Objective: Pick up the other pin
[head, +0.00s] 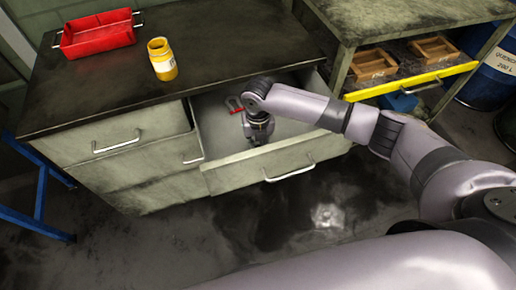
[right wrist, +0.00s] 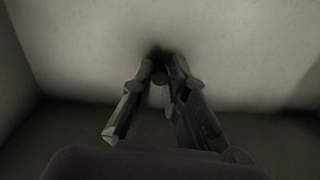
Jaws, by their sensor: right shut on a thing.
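My right gripper (head: 259,134) reaches down into the open drawer (head: 262,165) of the workbench. In the right wrist view my right gripper (right wrist: 160,82) points at the pale drawer floor, its fingertips close together around a small, dark thing. This is probably the pin (right wrist: 158,78), but it is mostly hidden by the fingers and too dim to make out its shape. In the head view the gripper hides it. My left gripper is not in view.
A red object (head: 236,107) lies in the drawer behind my gripper. A red bin (head: 97,36) and a yellow jar (head: 162,62) stand on the benchtop (head: 220,45). At right, a shelf with a yellow front edge (head: 410,83) holds wooden trays (head: 371,63). The drawer walls surround my gripper.

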